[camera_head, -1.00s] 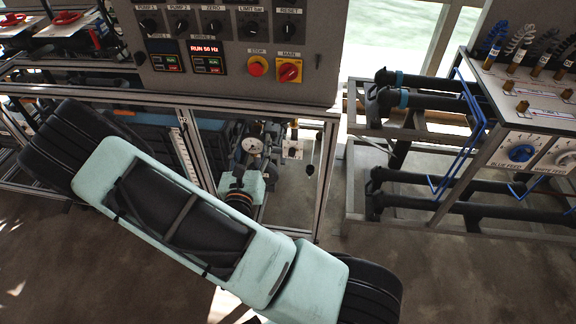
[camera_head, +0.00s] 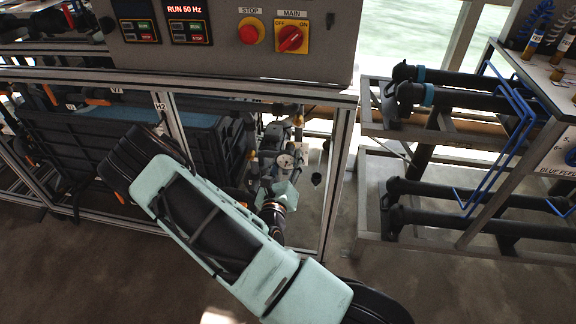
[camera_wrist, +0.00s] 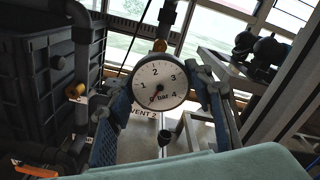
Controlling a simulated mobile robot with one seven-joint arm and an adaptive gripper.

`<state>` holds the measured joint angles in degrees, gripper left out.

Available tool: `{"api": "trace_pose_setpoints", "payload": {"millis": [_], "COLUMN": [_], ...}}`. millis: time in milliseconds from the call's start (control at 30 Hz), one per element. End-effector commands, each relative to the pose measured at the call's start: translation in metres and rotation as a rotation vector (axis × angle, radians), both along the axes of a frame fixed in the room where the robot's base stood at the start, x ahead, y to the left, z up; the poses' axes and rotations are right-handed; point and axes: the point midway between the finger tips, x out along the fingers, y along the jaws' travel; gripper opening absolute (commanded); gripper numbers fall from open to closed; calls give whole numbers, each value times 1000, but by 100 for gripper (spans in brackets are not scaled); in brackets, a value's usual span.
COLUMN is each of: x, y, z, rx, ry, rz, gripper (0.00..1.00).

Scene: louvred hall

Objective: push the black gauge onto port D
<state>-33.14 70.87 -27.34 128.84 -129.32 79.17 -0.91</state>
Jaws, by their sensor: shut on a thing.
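The black gauge (camera_wrist: 158,82) has a white dial marked in bar and a dark rim. It is upright and faces my wrist camera. My gripper (camera_wrist: 163,92) is shut on it, with one blue finger at each side of the dial. In the head view the gauge (camera_head: 285,160) shows small inside the frame under the control panel, just beyond my gripper (camera_head: 284,173). I cannot make out port D or its label, nor whether the gauge's stem touches a fitting. A VENT 2 label (camera_wrist: 143,113) shows just below the dial.
A control panel (camera_head: 230,35) with a red stop button hangs above the frame. A frame post (camera_head: 338,180) stands close right of my gripper. A dark crate (camera_wrist: 35,85) is close on the left. A pipe rack (camera_head: 450,190) stands at the right.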

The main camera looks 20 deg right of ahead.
Motion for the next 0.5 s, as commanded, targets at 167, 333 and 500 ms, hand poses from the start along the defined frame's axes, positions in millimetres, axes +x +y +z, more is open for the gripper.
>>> {"api": "trace_pose_setpoints", "payload": {"millis": [167, 333, 500], "x": [9, 27, 46], "y": [-8, -20, -32], "z": [-1, -2, -2], "rx": [-2, -3, -2], "ry": [-3, -3, -3], "rz": [-2, -2, -1], "gripper": [0, 0, 0]}}
